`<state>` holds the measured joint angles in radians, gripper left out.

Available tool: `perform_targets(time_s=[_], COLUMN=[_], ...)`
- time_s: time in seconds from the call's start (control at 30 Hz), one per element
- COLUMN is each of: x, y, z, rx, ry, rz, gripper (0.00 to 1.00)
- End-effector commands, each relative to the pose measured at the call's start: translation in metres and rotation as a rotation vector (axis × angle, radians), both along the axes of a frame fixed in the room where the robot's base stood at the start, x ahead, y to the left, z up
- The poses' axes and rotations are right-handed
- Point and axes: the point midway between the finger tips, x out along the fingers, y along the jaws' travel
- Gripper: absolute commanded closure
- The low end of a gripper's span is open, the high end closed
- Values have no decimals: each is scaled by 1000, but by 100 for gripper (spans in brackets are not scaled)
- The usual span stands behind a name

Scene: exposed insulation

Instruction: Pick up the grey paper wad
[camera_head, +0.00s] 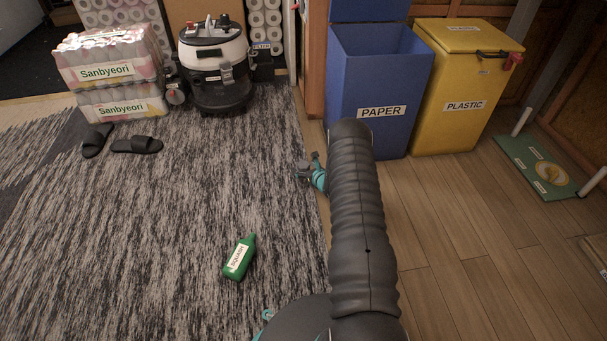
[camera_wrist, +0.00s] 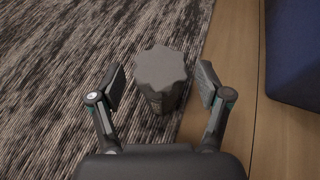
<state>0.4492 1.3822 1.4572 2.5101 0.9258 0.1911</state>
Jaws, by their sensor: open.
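A grey object (camera_wrist: 161,68) with a flat, scalloped top and a darker, narrower body stands on the patterned rug in the wrist view. It is the only loose grey thing near the fingers; I cannot tell for sure that it is the paper wad. My gripper (camera_wrist: 161,84) is open, with one finger on each side of this object and visible gaps between. I see no clear contact. In the head view my gripper (camera_head: 312,172) shows only partly, left of my dark arm, which hides the rest. The object cannot be made out clearly there.
A blue PAPER bin (camera_head: 375,75) and a yellow PLASTIC bin (camera_head: 462,85) stand at the back right. A green bottle (camera_head: 238,260) lies on the rug (camera_head: 150,220). Slippers (camera_head: 136,146), wrapped packs (camera_head: 108,72) and a vacuum cleaner (camera_head: 215,70) are at the back left.

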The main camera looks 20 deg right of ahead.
Motion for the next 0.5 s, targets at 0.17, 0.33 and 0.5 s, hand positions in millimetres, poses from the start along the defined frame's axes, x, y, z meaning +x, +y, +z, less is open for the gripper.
perform_targets(time_s=[0.17, 0.33, 0.5], x=[13, 14, 14], y=[1, 1, 1], z=[-7, -7, -7], rx=[0, 0, 0], ry=[0, 1, 1], rz=[-1, -1, -1], gripper=[23, 23, 48])
